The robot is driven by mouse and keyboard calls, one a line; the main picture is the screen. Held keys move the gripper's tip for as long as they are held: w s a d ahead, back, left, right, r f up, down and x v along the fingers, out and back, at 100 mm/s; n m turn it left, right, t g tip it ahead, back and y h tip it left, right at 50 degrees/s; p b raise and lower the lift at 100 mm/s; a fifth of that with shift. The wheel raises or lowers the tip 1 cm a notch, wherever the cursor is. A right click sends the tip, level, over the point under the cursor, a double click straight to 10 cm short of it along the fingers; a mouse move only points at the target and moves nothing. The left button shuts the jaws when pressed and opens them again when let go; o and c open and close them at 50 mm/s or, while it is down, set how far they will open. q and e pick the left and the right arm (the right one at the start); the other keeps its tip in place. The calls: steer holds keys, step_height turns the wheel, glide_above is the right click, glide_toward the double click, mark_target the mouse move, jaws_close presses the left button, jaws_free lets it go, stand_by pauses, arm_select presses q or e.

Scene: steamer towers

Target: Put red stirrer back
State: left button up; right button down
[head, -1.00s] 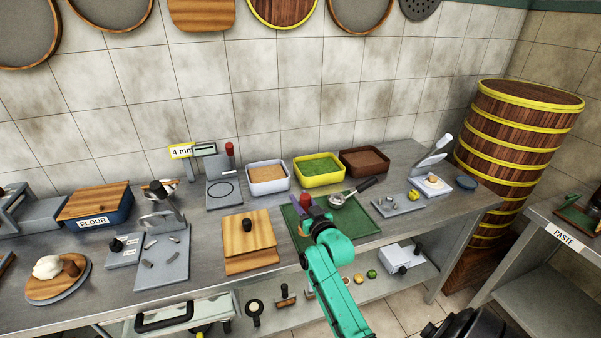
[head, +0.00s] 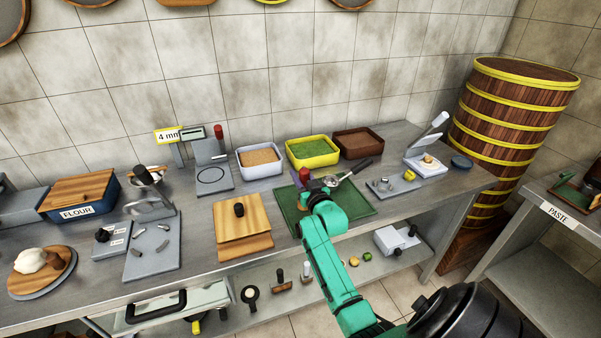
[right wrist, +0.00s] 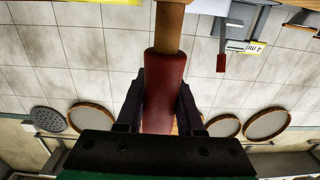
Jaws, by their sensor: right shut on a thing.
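The red stirrer (right wrist: 165,90) has a red grip and a pale wooden shaft (right wrist: 170,28). My right gripper (right wrist: 160,115) is shut around its red grip in the right wrist view. In the head view my right gripper (head: 312,186) is over the green tray (head: 352,207), with the stirrer's red end (head: 304,174) showing just above it. The stirrer's far end is out of the wrist view, and I cannot tell whether it touches anything. My left gripper is not in view.
A metal strainer (head: 332,181) with a dark handle lies on the tray's back part. White, yellow (head: 313,161) and brown (head: 358,151) filled bins stand behind. A red-handled press (head: 219,132) stands farther back left.

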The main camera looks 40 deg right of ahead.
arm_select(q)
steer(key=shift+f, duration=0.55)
arm_select(e)
steer(key=shift+f, duration=0.75)
arm_select(q)
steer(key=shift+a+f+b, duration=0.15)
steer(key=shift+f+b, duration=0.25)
steer(key=shift+b, duration=0.2)
arm_select(e)
steer(key=shift+f, duration=0.5)
steer(key=shift+c, duration=2.3)
jaws_free()
steer(key=shift+s+a+f, duration=0.1)
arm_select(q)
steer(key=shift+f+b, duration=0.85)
arm_select(e)
steer(key=v, duration=1.4)
steer(key=shift+s, duration=0.2)
